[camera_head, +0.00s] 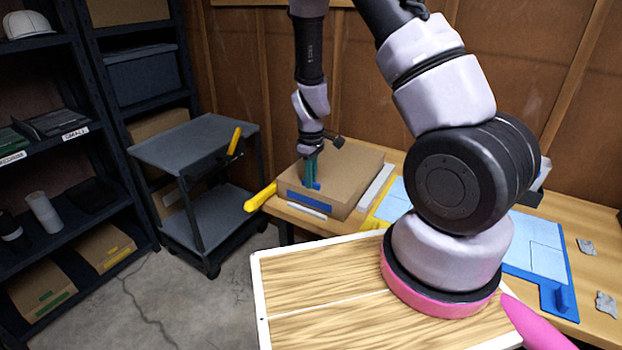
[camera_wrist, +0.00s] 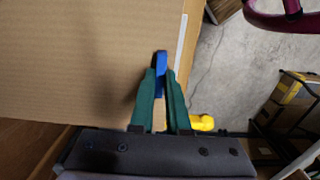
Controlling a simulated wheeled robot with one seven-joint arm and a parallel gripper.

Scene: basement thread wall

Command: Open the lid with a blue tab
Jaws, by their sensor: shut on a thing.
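A brown cardboard box (camera_head: 345,178) with a flat lid sits on the wooden table. Its blue tab (camera_head: 317,186) is at the lid's front edge, and the tab also shows in the wrist view (camera_wrist: 161,62). My gripper (camera_head: 312,180) points down at that front edge. In the wrist view its green fingers (camera_wrist: 161,85) are shut on the blue tab, one on each side. The lid (camera_wrist: 70,55) looks flat and closed; the fingers hide part of the tab.
A yellow handle (camera_head: 260,197) sticks out left of the box. A grey cart (camera_head: 195,145) and dark shelves (camera_head: 60,130) stand to the left. Blue panels (camera_head: 535,240) and small grey pieces (camera_head: 606,303) lie on the table (camera_head: 575,270) at right.

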